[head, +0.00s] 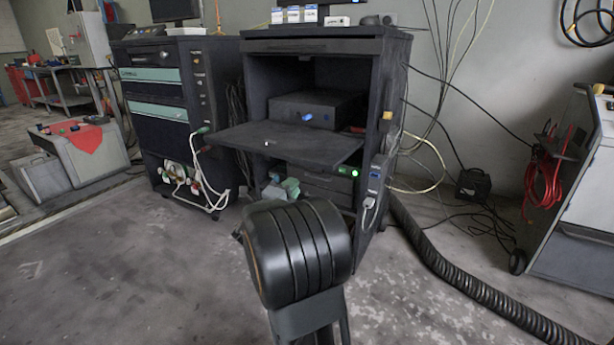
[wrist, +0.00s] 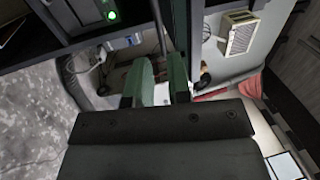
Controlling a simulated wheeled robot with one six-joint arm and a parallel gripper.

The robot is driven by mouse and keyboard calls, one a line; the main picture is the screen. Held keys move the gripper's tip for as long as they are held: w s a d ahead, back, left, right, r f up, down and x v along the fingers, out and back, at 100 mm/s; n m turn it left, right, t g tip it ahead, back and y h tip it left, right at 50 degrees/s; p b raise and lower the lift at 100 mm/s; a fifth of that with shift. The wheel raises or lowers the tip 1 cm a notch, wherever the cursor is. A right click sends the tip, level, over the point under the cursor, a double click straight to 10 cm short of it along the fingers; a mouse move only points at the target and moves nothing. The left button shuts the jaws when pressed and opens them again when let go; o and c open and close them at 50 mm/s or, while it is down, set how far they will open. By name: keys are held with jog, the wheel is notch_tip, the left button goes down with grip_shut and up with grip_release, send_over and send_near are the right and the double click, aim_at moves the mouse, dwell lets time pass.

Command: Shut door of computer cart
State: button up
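The computer cart (head: 377,100) is a dark cabinet in the middle of the head view. Its door (head: 285,143) is folded down and open, sticking out flat towards me with the compartment above it exposed. My gripper (head: 281,188) is low in front of the cart, below the door's front edge, with its wrist partly blocking the lower cart. Its green fingers also show in the wrist view (wrist: 162,82), apart with a gap between them and nothing held. I cannot tell from the frames whether a finger touches the cart. The door is not clearly identifiable in the wrist view.
Inside the cart sits a dark box (head: 318,108). A green-lit device (head: 342,170) is below the door and shows in the wrist view (wrist: 92,14). A second cabinet (head: 160,100) stands left; a black hose (head: 450,270) lies right. The floor at front left is clear.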

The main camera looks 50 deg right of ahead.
aim_at(307, 171)
jog(key=b+x, duration=0.1)
jog(key=x, duration=0.8)
jog(key=shift+b, duration=0.35)
grip_shut()
